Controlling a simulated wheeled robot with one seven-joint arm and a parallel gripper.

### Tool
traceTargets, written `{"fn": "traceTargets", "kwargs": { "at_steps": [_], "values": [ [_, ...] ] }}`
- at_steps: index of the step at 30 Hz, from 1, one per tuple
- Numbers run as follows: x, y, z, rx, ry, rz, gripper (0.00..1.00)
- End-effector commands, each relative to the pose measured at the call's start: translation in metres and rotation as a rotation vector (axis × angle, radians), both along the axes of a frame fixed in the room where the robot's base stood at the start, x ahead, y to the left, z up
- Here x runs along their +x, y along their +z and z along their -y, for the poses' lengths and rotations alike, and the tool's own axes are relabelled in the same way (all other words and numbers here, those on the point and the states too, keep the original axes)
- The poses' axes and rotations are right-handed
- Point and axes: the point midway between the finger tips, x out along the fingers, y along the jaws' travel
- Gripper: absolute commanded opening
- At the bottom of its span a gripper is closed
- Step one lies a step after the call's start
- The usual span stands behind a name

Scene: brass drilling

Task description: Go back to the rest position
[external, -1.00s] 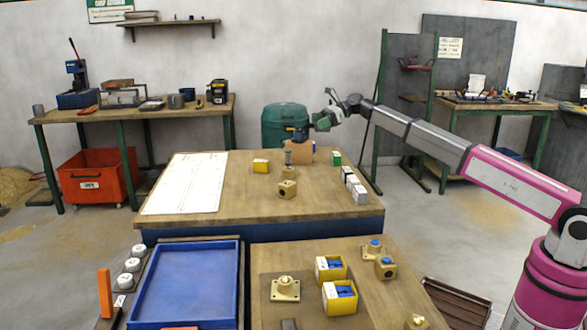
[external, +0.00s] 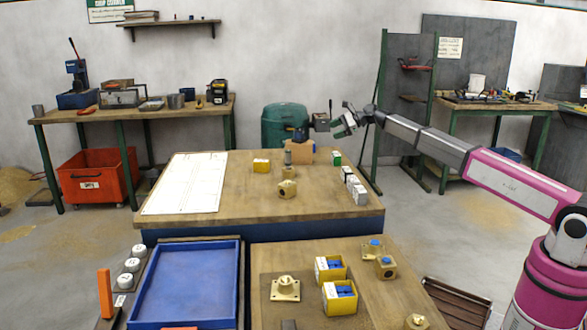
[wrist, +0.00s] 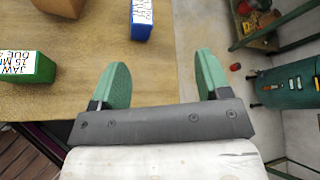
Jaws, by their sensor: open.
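My gripper (external: 343,124) shows in the external view, raised above the far right corner of the back workbench (external: 250,205). It is at the end of my outstretched pink and grey arm. In the wrist view its two green fingers (wrist: 162,78) are spread apart. Nothing is between them. The bench edge and grey floor lie below.
A green box (wrist: 30,66) and a blue box (wrist: 141,20) sit on the bench in the wrist view. White boxes (external: 356,190) line its right side. A green drum (external: 282,122) stands behind.

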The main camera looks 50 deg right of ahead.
Motion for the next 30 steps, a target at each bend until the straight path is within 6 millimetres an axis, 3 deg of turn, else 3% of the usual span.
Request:
{"fn": "traceTargets", "kwargs": {
  "at_steps": [1,6,9,12,17,23,30],
  "values": [
    [-0.001,-0.014,0.024,-0.067,-0.024,0.03,0.7],
    [-0.004,-0.051,0.087,-0.293,-0.068,0.117,0.7],
    [-0.013,-0.077,0.11,-0.432,-0.064,0.145,0.7],
    [-0.027,-0.107,0.114,-0.562,-0.016,0.152,0.7],
    [-0.057,-0.157,0.087,-0.727,0.122,0.135,0.7],
    [-0.106,-0.219,0.034,-0.897,0.36,0.101,0.7],
    [-0.194,-0.298,-0.036,-1.097,0.748,0.063,0.7]
  ]
}}
